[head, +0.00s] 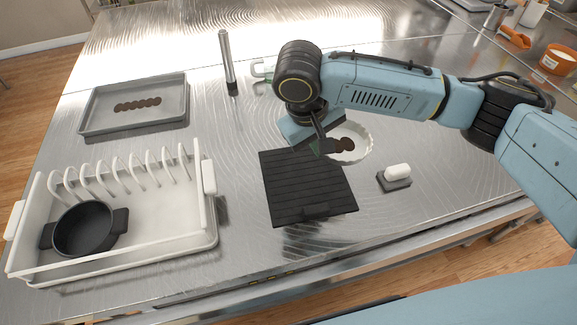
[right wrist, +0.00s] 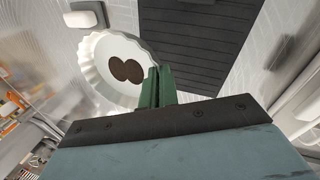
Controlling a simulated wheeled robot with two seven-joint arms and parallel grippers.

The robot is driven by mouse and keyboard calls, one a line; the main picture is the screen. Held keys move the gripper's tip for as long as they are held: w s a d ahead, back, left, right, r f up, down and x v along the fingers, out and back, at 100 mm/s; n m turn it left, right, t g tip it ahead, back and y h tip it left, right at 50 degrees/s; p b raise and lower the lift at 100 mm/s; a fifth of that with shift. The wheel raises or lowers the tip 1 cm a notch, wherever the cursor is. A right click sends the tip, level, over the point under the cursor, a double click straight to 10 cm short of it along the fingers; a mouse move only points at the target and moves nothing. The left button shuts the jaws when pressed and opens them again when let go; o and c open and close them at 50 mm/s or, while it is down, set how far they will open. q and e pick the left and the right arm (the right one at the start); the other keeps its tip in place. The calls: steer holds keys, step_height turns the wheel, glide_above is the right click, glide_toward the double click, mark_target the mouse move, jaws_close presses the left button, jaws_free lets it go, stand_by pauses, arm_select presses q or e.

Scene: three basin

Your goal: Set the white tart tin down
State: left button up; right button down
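The white tart tin (head: 361,136) has a fluted rim and is beside the right edge of the black ribbed mat (head: 300,185). Brown round pieces (head: 345,145) lie in it. My right gripper (head: 327,146) is at the tin's left rim. In the right wrist view, the green fingers (right wrist: 158,80) are close together with the rim of the tin (right wrist: 98,82) at them, so they look shut on it. The tin overlaps the mat's edge (right wrist: 190,45) there; I cannot tell its height above the table. My left gripper is not in view.
A white dish rack (head: 150,240) with a black pot (head: 84,230) stands at left. A grey tray (head: 100,112) with brown discs lies behind it. A white block on a dark base (head: 397,172) sits right of the mat. An upright metal rod (head: 227,62) stands behind.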

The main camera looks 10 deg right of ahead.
steer(key=a+n+t+p, duration=0.1)
steer(key=a+n+p, duration=0.3)
steer(key=a, duration=0.2)
glide_above(290, 187)
steer(key=f, duration=0.4)
steer(key=a+f, duration=0.1)
steer(key=f, duration=0.1)
steer(key=shift+s+f+b, duration=0.1)
steer(key=shift+s+b, duration=0.2)
steer(key=shift+b, duration=0.1)
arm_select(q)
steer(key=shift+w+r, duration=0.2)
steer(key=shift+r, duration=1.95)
arm_select(e)
steer(key=shift+f, duration=2.1)
steer(key=shift+f, duration=0.15)
steer(key=c, duration=1.7)
jaws_free()
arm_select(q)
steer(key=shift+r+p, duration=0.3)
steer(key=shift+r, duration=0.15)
arm_select(e)
steer(key=v, duration=1.2)
steer(key=shift+d+r, duration=0.2)
steer(key=shift+r, duration=0.05)
